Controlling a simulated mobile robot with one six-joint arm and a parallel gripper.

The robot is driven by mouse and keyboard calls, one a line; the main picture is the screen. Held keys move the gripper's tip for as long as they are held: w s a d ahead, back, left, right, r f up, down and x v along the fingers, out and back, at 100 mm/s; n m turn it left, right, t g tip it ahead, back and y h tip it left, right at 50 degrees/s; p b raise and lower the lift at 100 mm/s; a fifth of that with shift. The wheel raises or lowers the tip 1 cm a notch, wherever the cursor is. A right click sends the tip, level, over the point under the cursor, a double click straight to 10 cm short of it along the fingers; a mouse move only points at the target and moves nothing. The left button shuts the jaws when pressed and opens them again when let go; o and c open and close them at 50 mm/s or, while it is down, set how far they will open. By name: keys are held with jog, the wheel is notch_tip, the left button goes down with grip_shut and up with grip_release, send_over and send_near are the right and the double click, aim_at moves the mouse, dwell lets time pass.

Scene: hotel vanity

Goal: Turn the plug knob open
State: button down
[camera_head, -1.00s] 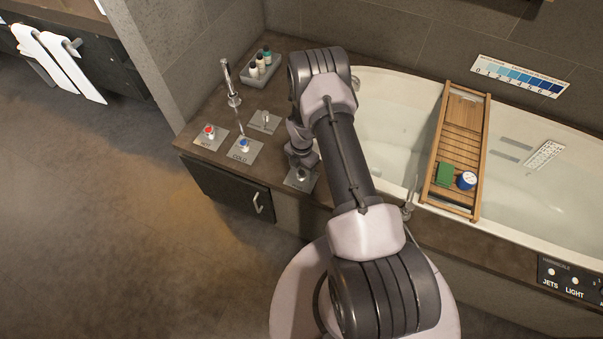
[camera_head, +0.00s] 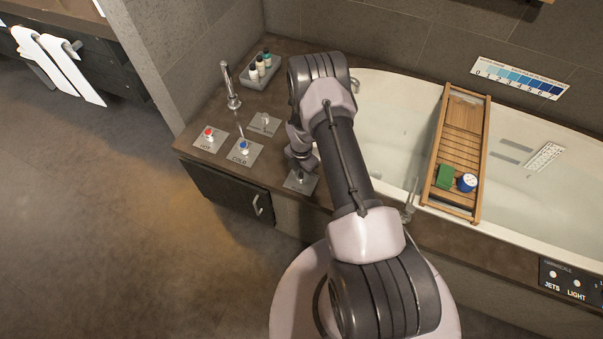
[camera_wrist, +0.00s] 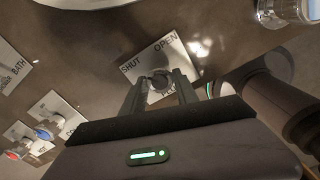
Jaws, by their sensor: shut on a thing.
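The plug knob (camera_wrist: 158,79) is a small dark round knob on a pale plate (camera_wrist: 157,58) marked SHUT and OPEN. In the wrist view it sits between the two fingers of my gripper (camera_wrist: 160,88), which is shut on it. Which label the knob points to cannot be told. In the head view the plate (camera_head: 300,181) lies at the deck's front edge, beside the tub. My gripper (camera_head: 302,170) is over it there, and the knob is mostly hidden by my wrist.
Plates with a red HOT knob (camera_head: 209,132), a blue COLD knob (camera_head: 244,147) and a grey lever (camera_head: 265,120) stand close by. A spout (camera_head: 230,88) and a bottle tray (camera_head: 261,71) are behind. The tub (camera_head: 395,125) with a wooden caddy (camera_head: 436,172) is right.

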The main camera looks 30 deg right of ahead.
jog(key=m+b, duration=0.1)
jog(key=m, duration=0.2)
jog(key=shift+f+m+b, duration=0.1)
jog(key=shift+m+b, duration=0.2)
jog(key=shift+m, duration=0.1)
jog(key=m+b, duration=0.1)
jog(key=m, duration=0.2)
jog(key=shift+m, duration=0.4)
jog(key=m+b, duration=0.1)
jog(key=m, duration=0.3)
jog(key=shift+m+b, duration=0.6)
jog(key=shift+m, duration=1.4)
jog(key=c, duration=0.9)
grip_release()
jog(key=shift+c, duration=0.2)
jog(key=shift+r, duration=0.2)
